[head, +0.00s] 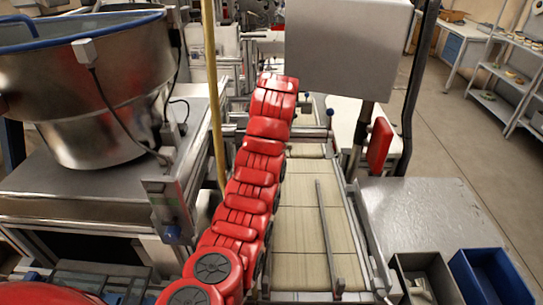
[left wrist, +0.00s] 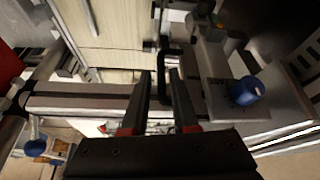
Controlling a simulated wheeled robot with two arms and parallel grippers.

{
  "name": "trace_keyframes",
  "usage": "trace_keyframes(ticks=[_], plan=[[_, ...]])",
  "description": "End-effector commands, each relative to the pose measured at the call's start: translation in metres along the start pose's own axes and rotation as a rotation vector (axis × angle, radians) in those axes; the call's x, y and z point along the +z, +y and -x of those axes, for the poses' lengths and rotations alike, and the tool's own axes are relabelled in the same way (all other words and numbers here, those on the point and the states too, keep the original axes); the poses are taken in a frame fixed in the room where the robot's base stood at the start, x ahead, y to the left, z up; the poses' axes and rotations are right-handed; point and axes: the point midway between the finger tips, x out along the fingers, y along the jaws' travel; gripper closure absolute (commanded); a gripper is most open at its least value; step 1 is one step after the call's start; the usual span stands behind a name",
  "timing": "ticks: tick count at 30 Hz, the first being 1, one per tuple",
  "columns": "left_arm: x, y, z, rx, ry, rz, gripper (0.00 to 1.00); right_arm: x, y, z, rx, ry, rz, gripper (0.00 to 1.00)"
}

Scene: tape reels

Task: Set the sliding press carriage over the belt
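The tan belt (head: 305,200) runs away from me in the head view and shows at the top of the left wrist view (left wrist: 118,28). In the left wrist view, a grey metal block (left wrist: 218,98) with a blue knob (left wrist: 246,90) looks like the press carriage. A black bar handle (left wrist: 163,88) stands on its left side. My left gripper (left wrist: 160,72) is open, its two dark fingers on either side of the handle with a gap showing. In the head view my red left arm hides this gripper and much of the carriage area. My right gripper is in neither view.
A metal bowl feeder (head: 90,90) stands left of the belt. A grey panel (head: 345,50) rises behind it. A grey table (head: 425,220) is to the right, with a blue bin (head: 490,275) and a dark bin (head: 425,285). A thin rod (head: 325,235) lies along the belt.

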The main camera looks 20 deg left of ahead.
Motion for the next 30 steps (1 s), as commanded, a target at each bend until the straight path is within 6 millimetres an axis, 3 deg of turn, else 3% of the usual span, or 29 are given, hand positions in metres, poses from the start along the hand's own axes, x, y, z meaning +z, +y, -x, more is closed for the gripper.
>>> trace_keyframes(ticks=[1,4,6,12,20,25,30], plan=[[0.001,-0.002,-0.008,-0.001,0.002,0.001,0.73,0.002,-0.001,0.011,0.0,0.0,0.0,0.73],[0.002,-0.002,-0.011,-0.004,0.005,-0.002,0.73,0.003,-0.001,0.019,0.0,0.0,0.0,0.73],[0.0,-0.002,-0.017,-0.007,0.002,-0.003,0.73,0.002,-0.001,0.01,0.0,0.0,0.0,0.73],[0.0,-0.002,-0.033,-0.006,0.002,-0.003,0.73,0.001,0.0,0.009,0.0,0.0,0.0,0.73],[0.0,-0.002,-0.035,-0.005,0.005,-0.003,0.73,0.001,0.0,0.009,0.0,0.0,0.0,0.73],[0.0,-0.001,-0.035,-0.005,0.005,-0.003,1.0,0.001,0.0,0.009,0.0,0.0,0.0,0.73],[0.0,-0.001,-0.035,-0.005,0.005,-0.003,1.0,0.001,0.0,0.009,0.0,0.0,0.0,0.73]])
